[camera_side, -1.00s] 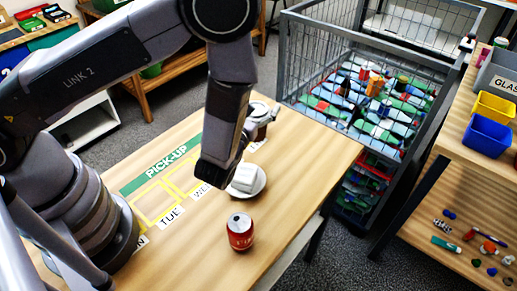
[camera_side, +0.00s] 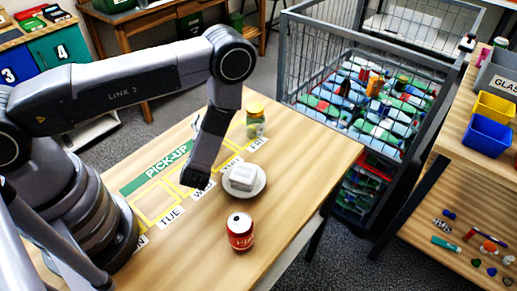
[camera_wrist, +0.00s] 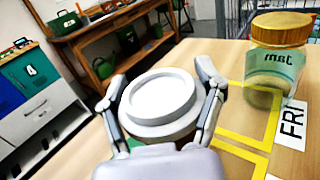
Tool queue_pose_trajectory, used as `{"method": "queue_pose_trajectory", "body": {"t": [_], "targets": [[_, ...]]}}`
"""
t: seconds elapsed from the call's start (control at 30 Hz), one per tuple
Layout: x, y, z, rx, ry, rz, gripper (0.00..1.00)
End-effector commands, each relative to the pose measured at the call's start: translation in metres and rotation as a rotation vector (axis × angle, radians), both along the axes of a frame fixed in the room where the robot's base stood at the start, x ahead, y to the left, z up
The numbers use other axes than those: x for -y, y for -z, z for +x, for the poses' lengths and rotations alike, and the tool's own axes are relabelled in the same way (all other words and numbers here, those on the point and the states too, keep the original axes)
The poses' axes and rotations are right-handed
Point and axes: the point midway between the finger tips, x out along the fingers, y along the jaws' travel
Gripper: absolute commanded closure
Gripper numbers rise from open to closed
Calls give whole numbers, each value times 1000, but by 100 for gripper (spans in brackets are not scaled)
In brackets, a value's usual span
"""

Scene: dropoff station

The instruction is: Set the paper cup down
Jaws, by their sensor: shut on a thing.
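The paper cup (camera_wrist: 160,97) shows in the wrist view, seen from above by its round pale lid. My gripper (camera_wrist: 163,86) is shut on it, one finger on each side. Most of the cup's body and its base are hidden, so I cannot tell whether it touches the table. The table (camera_side: 283,205) has a green PICK-UP strip (camera_side: 155,167) and yellow outlined boxes (camera_wrist: 240,152) with day labels.
A jar with a wooden lid (camera_wrist: 278,62) stands right of the cup by the FRI label (camera_wrist: 291,122); it also shows in the side view (camera_side: 255,121). A white plate (camera_side: 244,190) with a pale block and a red can (camera_side: 240,232) stand nearer the front. A wire cart (camera_side: 335,75) stands behind.

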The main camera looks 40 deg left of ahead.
Motion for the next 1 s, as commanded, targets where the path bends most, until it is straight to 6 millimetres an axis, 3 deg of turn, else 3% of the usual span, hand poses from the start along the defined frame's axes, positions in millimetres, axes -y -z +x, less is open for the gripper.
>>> {"method": "queue_pose_trajectory", "body": {"t": [0.43, 0.47, 0.67, 1.0], "targets": [[0, 11, 0, 1, 1, -1, 45], [0, 11, 0, 1, 1, -1, 30], [0, 11, 0, 1, 1, -1, 5], [0, 9, 0, 1, 1, -1, 5]]}}
